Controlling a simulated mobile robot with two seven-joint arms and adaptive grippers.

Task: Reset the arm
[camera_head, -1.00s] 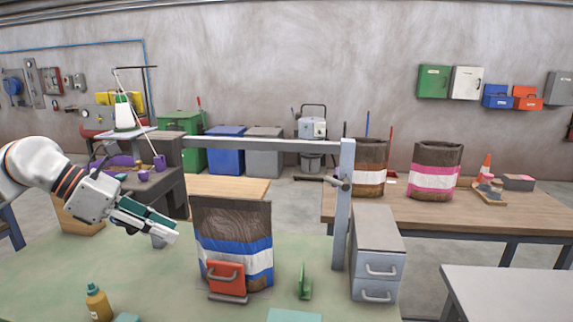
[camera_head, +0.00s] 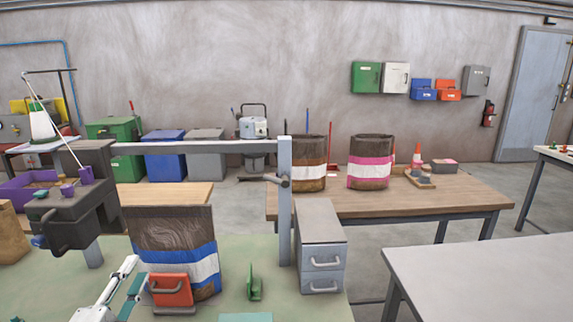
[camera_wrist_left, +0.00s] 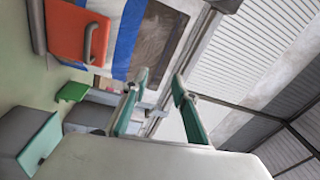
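My left gripper (camera_head: 134,277) is at the lower left of the head view, in front of and left of a brown bag (camera_head: 172,224) with blue and white bands. In the left wrist view the two green-padded fingers (camera_wrist_left: 160,80) stand apart with nothing between them, so it is open. The bag, with an orange-red clamp-like piece with a handle (camera_head: 170,290) at its front, also shows in the left wrist view (camera_wrist_left: 158,45). My right gripper is not in view.
A grey drawer unit (camera_head: 320,255) and a green bracket (camera_head: 254,287) stand on the right. Two more bags, one pink-banded (camera_head: 369,165), stand on a wooden table. A bare grey table (camera_head: 490,275) is at right.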

